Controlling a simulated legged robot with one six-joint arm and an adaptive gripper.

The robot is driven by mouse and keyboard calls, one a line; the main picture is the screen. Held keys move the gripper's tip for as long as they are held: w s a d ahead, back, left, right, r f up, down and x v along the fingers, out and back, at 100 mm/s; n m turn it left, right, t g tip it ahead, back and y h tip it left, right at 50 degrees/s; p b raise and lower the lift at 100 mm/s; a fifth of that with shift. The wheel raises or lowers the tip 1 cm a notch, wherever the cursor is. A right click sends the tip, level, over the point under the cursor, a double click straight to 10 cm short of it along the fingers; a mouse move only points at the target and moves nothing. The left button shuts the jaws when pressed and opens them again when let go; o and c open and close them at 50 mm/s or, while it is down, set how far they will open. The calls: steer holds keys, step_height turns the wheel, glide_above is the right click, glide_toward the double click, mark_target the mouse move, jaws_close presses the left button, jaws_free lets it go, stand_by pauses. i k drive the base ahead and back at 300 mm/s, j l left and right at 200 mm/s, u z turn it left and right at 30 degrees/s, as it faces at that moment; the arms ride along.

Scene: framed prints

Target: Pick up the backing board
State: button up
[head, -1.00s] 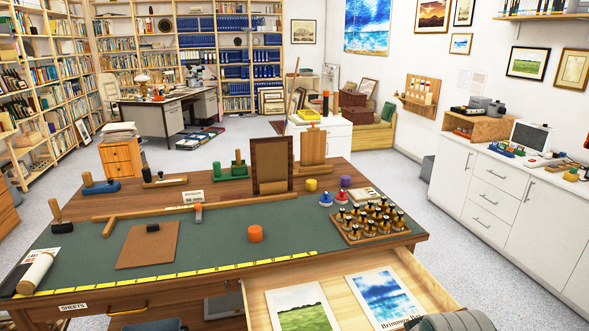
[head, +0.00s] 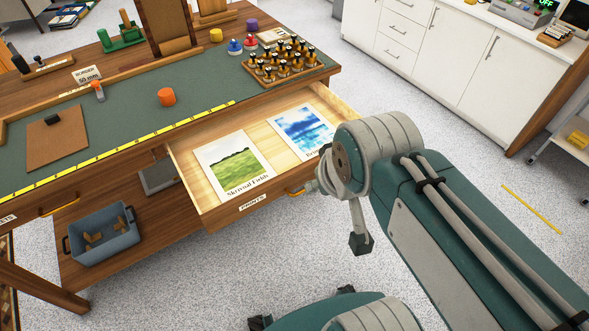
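A flat brown board (head: 58,140), which looks like the backing board, lies on the green mat at the left of the workbench. A small black block (head: 53,119) rests on its upper part. My gripper (head: 361,243) seems to be the dark-tipped end hanging below my arm's big grey joint, right of the open drawer. It is well away from the board. Its fingers are not clear enough to tell open from shut. A brown upright framed panel (head: 165,22) stands at the back of the bench.
The open drawer (head: 217,213) juts out and holds two prints, one green (head: 237,166) and one blue (head: 303,132). A grey bin (head: 104,238) sits on the lower shelf.

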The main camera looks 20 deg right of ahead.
mark_target(50, 139)
steer(key=u, duration=1.3)
steer(key=i+j+z, duration=0.4)
steer(key=i+j, duration=0.3)
steer(key=i, duration=0.35)
steer(key=i+j+z, duration=0.4)
steer(key=i+j, duration=0.55)
steer(key=j, duration=0.1)
